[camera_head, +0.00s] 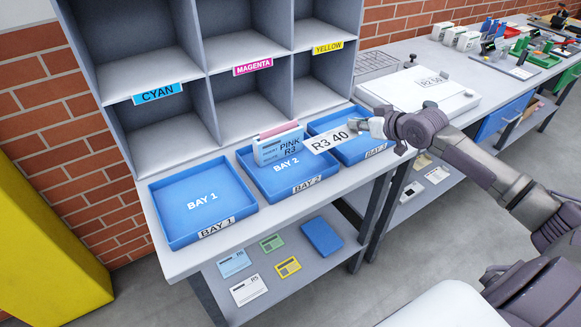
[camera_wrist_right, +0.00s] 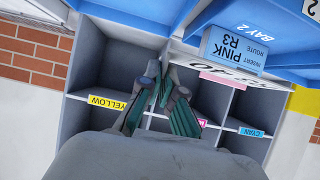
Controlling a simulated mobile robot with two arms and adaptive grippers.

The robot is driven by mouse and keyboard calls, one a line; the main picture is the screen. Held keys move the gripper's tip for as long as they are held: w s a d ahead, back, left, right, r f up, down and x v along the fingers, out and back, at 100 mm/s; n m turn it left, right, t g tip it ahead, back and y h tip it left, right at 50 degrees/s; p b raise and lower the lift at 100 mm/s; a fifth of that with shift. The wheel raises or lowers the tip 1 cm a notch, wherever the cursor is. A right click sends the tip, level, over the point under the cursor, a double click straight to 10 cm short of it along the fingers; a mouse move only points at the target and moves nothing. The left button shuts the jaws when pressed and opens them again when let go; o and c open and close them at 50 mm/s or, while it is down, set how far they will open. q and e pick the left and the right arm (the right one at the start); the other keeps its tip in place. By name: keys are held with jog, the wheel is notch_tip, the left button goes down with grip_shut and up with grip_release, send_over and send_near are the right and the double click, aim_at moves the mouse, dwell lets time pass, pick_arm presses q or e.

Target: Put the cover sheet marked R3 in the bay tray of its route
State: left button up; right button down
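The white cover sheet marked R3 40 (camera_head: 326,141) is in the air above the edge between the Bay 2 and Bay 3 trays. My right gripper (camera_head: 366,125) is shut on its right end; its fingers also show in the right wrist view (camera_wrist_right: 163,82). A bundle labelled PINK R3 (camera_head: 281,148) stands in the blue Bay 2 tray (camera_head: 259,183), left of the sheet; the right wrist view shows it upside down (camera_wrist_right: 234,48). The blue Bay 3 tray (camera_head: 364,151) is partly hidden by the sheet and gripper. The Bay 1 tray (camera_head: 202,205) is empty. My left gripper is out of view.
Grey pigeonholes labelled CYAN (camera_head: 157,93), MAGENTA (camera_head: 253,67) and YELLOW (camera_head: 327,48) stand behind the trays. A white flat case (camera_head: 420,100) lies to the right. Several cards and a blue block (camera_head: 321,237) lie on the lower shelf.

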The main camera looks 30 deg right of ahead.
aim_at(339, 138)
jog(key=a+f, duration=0.1)
jog(key=a, duration=0.1)
jog(key=w+a+f+p, duration=0.1)
jog(key=a, duration=0.1)
jog(key=a+f, duration=0.1)
jog(key=shift+w+a+f+p, duration=0.25)
jog(key=shift+a+f+p, duration=0.05)
jog(key=shift+a, duration=0.1)
jog(key=a, duration=0.1)
jog(key=a+f, duration=0.2)
jog(key=shift+w+a+p, duration=0.3)
jog(key=shift+w+a, duration=0.05)
jog(key=shift+a+f, duration=0.15)
jog(key=shift+f, duration=0.1)
notch_tip(339, 138, down, 3)
jog(key=shift+f+p, duration=0.2)
jog(key=shift+p, duration=0.15)
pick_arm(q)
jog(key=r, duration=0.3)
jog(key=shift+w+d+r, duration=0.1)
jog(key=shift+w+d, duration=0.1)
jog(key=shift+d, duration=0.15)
pick_arm(e)
jog(key=shift+f, duration=0.3)
jog(key=shift+f, duration=0.15)
jog(key=c, duration=1.3)
grip_release()
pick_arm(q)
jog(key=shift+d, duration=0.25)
